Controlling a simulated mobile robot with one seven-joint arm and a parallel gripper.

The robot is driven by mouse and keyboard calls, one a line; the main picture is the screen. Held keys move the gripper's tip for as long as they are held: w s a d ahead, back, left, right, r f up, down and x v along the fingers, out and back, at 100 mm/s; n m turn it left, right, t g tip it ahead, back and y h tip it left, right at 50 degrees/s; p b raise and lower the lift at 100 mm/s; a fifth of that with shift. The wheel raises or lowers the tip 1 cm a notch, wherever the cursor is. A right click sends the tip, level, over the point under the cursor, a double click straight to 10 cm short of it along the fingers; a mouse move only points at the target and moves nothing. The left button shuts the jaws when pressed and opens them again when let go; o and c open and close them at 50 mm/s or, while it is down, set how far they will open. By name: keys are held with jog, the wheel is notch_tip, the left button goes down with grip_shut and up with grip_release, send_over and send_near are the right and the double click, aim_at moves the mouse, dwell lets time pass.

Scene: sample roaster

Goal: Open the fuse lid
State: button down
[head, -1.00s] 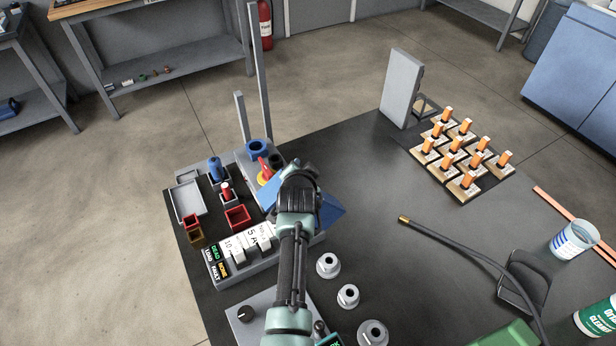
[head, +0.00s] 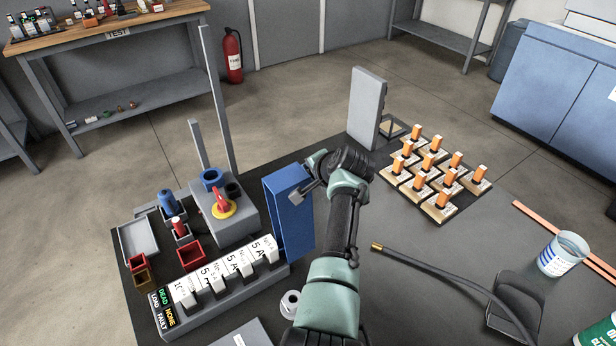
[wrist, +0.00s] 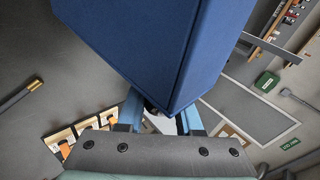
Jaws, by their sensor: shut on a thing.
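The blue fuse lid (head: 291,218) stands roughly upright at the right end of the grey fuse block (head: 225,307) in the head view. A row of white fuses (head: 231,268), some marked 5 A, is uncovered on the block. My gripper (head: 309,189) is at the upper right of the lid and shut on its edge. In the wrist view the lid (wrist: 160,45) fills the upper middle, with the fingers of my gripper (wrist: 160,117) at its lower corner. The exact contact is partly hidden by the lid.
A grey box with a red and yellow switch (head: 222,204) stands behind the fuses. Red bins (head: 192,255) and a grey tray (head: 138,239) lie left. Orange-handled pieces (head: 438,170) and a grey upright panel (head: 367,107) stand right. A black hose (head: 450,265) crosses the table.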

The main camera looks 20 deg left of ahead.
jog(key=shift+f, duration=0.15)
jog(key=c, duration=0.6)
grip_release()
jog(key=shift+d, duration=0.1)
jog(key=shift+s+d+r+p, duration=0.3)
jog(key=shift+s+r+p, duration=0.1)
jog(key=shift+r, duration=0.2)
jog(key=p+v, duration=0.1)
jog(key=v, duration=1)
jog(key=shift+s, duration=0.2)
jog(key=shift+r, duration=0.1)
jog(key=shift+c, duration=0.3)
